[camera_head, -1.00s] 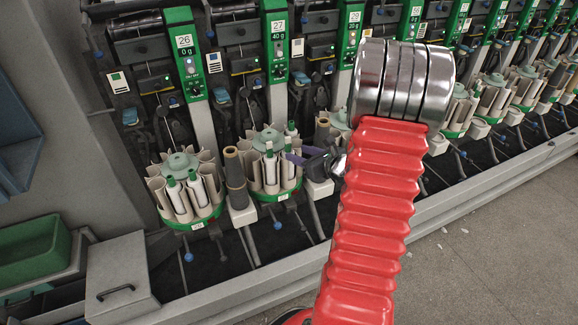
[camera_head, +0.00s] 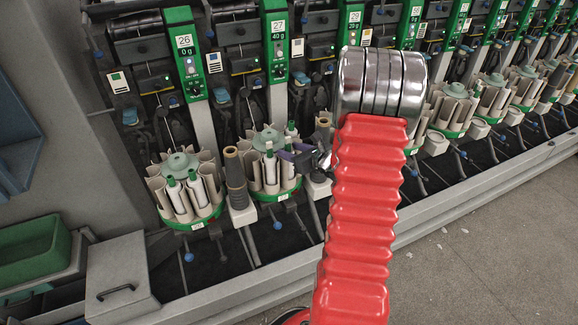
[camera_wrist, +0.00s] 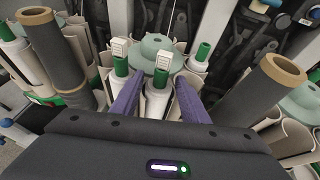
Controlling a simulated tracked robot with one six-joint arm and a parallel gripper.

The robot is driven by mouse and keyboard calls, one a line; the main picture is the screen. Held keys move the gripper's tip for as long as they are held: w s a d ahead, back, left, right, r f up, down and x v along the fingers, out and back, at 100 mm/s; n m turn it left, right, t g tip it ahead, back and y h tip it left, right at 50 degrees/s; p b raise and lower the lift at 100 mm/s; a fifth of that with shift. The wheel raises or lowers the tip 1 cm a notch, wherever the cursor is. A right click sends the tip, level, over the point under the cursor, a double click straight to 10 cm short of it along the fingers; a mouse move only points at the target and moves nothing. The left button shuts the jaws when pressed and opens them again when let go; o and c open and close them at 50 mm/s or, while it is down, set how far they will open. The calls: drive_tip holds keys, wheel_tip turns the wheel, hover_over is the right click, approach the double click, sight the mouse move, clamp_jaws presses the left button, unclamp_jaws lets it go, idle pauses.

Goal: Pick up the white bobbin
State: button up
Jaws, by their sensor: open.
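White bobbins with green tops stand upright in the pockets of the round magazine under panel 27, whose green rim (camera_head: 278,195) shows in the head view. In the wrist view, one white bobbin (camera_wrist: 157,100) stands between the two purple fingers of my gripper (camera_wrist: 158,80). My gripper is open, with a finger on either side of this bobbin; I cannot tell whether either touches it. Another white bobbin (camera_wrist: 120,85) is just left of the left finger. In the head view my gripper (camera_head: 291,154) is at the right side of this magazine, its tips partly hidden among the bobbins.
Dark yarn cones stand close on both sides: the left cone (camera_wrist: 55,50) and the right cone (camera_wrist: 258,92). The left neighbouring magazine (camera_head: 180,160) also holds white bobbins. A grey lidded box (camera_head: 118,275) and a green bin (camera_head: 35,258) are at lower left.

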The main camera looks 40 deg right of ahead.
drive_tip(key=shift+c, duration=0.2)
drive_tip(key=c, duration=0.5)
drive_tip(key=shift+r, duration=0.1)
wheel_tip(320, 180, up, 18)
drive_tip(key=shift+f, duration=0.1)
idle(0.5)
idle(0.5)
